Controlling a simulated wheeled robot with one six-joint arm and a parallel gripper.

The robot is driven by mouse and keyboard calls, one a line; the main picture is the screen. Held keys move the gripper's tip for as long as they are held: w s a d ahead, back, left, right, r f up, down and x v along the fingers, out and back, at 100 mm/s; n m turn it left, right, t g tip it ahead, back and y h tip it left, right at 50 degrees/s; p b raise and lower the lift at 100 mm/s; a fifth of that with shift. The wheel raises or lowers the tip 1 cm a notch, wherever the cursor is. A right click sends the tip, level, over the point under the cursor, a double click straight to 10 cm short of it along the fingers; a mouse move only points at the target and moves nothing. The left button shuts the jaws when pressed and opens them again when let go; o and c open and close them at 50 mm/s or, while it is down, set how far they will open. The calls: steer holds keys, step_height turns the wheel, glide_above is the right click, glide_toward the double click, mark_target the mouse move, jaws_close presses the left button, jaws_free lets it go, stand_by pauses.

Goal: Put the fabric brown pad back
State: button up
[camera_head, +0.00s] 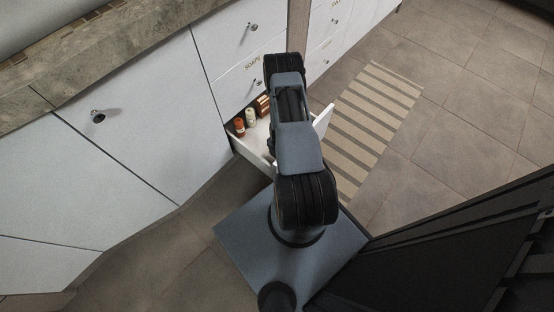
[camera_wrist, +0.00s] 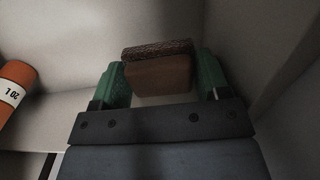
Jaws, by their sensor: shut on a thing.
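The brown pad (camera_wrist: 160,76) shows in the wrist view as a brown block with a darker, rough-textured top. My gripper (camera_wrist: 164,85) has its two green fingers on either side of the pad and is shut on it. The pale walls around it look like the inside of the open drawer (camera_head: 257,136). I cannot tell whether the pad touches the drawer's floor. In the head view my arm hides the gripper and the pad.
Several small containers stand in the drawer's back left, among them a red one (camera_head: 240,127). White cabinet fronts (camera_head: 110,165) line the left. A striped rug (camera_head: 372,120) lies right of the drawer.

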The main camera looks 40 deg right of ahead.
steer(key=shift+f+b, duration=0.8)
steer(key=shift+f, duration=1.45)
steer(key=shift+f, duration=0.1)
steer(key=shift+f, duration=0.15)
steer(key=o, duration=0.6)
steer(key=shift+c, duration=0.2)
step_height(320, 180, up, 13)
steer(key=p, duration=0.4)
steer(key=shift+w+f, duration=0.1)
steer(key=shift+f, duration=0.1)
steer(key=w+a+r+m, duration=0.2)
steer(key=a+r+m, duration=0.1)
steer(key=r, duration=0.6)
steer(key=w+a+r+m+t, duration=0.1)
steer(key=w+a+r+m, duration=0.15)
steer(key=r, duration=0.65)
steer(key=w+a+r+m, duration=0.1)
steer(key=a+r+m, duration=0.25)
steer(key=r, duration=0.55)
steer(key=s+a+r+m+t, duration=0.1)
steer(key=s+a+r+m, duration=0.4)
steer(key=r, duration=0.3)
steer(key=s+a+r+m, duration=0.5)
steer(key=s+r+m, duration=0.1)
steer(key=s+r, duration=0.1)
steer(key=shift+s+r+t, duration=0.15)
steer(key=shift+r+t, duration=0.25)
steer(key=shift+r, duration=0.35)
